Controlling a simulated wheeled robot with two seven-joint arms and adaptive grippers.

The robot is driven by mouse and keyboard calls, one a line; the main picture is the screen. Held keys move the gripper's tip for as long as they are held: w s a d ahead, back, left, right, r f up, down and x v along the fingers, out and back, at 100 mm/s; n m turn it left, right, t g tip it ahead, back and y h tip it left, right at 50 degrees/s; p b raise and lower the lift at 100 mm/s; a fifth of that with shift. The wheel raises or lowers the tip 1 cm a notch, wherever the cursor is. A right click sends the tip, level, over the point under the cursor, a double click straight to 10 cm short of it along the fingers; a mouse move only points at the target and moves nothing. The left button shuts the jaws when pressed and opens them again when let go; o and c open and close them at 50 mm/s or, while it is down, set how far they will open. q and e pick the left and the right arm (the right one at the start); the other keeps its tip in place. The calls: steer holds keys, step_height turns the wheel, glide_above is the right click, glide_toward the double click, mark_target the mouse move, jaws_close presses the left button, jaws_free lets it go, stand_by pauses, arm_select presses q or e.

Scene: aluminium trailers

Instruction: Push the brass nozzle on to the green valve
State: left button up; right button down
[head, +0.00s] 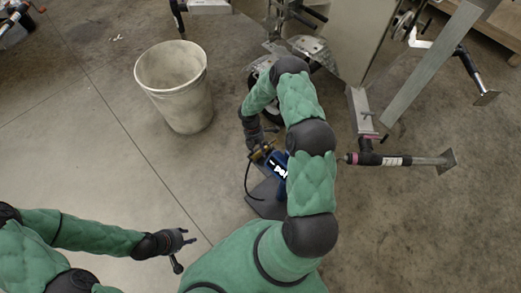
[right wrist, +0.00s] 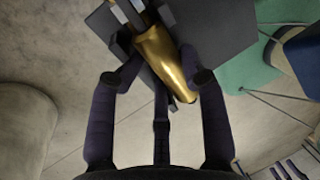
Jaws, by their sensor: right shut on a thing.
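The brass nozzle (right wrist: 167,58) is a tapered gold-coloured piece, tilted, between the fingers of my right gripper (right wrist: 160,72). The gripper is shut on it. In the head view the nozzle (head: 262,153) is small, beside the right gripper (head: 256,141), above a dark stand. A silvery part (right wrist: 124,14) lies close to the nozzle's upper end; I cannot tell whether they touch. I cannot make out the green valve in either view. My left gripper (head: 182,252) is open and empty above the bare floor at lower left.
A dark plate or stand (head: 266,199) with a blue block (head: 281,168) and a black hose is partly behind my right arm. A whitish bin (head: 172,84) stands to the left. Trailer parts (head: 393,160) lie at the right.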

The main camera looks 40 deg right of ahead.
steer(key=shift+s+a, duration=0.1)
steer(key=shift+s, duration=0.2)
